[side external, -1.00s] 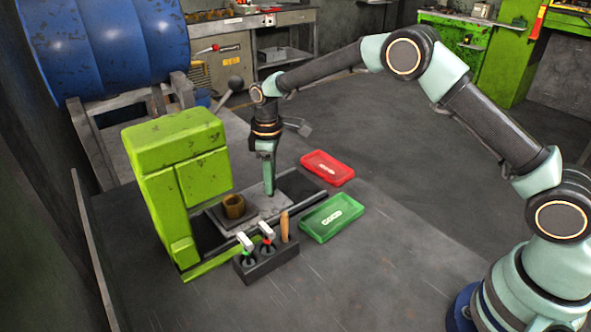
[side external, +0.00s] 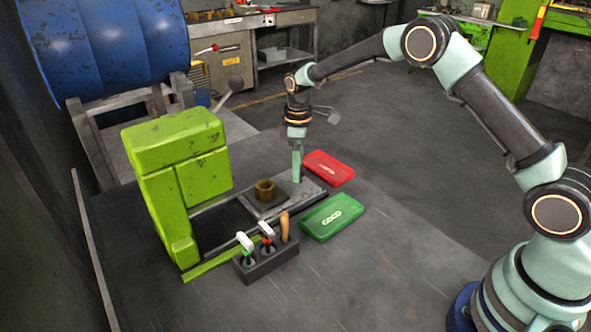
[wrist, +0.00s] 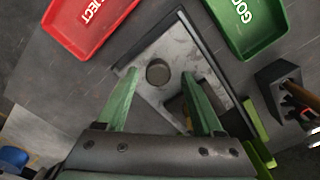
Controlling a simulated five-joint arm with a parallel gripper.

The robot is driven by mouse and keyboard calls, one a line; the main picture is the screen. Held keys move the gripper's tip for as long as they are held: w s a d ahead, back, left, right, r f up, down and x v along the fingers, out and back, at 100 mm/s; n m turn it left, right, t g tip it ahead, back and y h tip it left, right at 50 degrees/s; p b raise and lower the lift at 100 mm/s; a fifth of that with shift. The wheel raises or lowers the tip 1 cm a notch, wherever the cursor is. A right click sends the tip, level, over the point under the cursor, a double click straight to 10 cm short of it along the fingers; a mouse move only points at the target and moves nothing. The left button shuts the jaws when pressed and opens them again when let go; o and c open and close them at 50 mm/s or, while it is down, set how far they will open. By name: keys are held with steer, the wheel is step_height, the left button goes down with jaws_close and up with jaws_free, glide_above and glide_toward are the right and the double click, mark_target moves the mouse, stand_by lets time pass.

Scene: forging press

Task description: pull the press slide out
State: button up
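The grey press slide (side external: 300,191) lies on its dark rail (side external: 212,217), well clear of the green press (side external: 175,185). A brown hollow cylinder (side external: 265,190) stands on a dark block at the slide's press side. My gripper (side external: 297,180) points down onto the outer part of the slide. In the wrist view its two green fingers (wrist: 160,77) are spread, with a dark round knob (wrist: 158,72) between their tips and a gap showing on each side. The slide plate (wrist: 180,55) shows around it. The right finger partly hides the cylinder.
A red tray marked REJECT (wrist: 88,22) and a green tray marked GOOD (side external: 332,217) lie close to the slide's outer end. A dark rack with several handled tools (side external: 266,260) stands in front of the rail. A blue drum (side external: 110,45) is behind.

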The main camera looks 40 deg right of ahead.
step_height(320, 180, up, 12)
stand_by(0.6)
steer(key=shift+r, duration=0.1)
steer(key=s+d+r+m+t, duration=0.1)
steer(key=s+r+m+t, duration=0.25)
steer(key=s+r, duration=0.75)
steer(key=s+d+f+m+t, duration=0.1)
steer(key=s+m, duration=0.4)
steer(key=s, duration=0.8)
step_height(320, 180, down, 2)
steer(key=shift+s+f+t, duration=0.2)
steer(key=shift+s+t, duration=0.1)
steer(key=shift+t, duration=0.25)
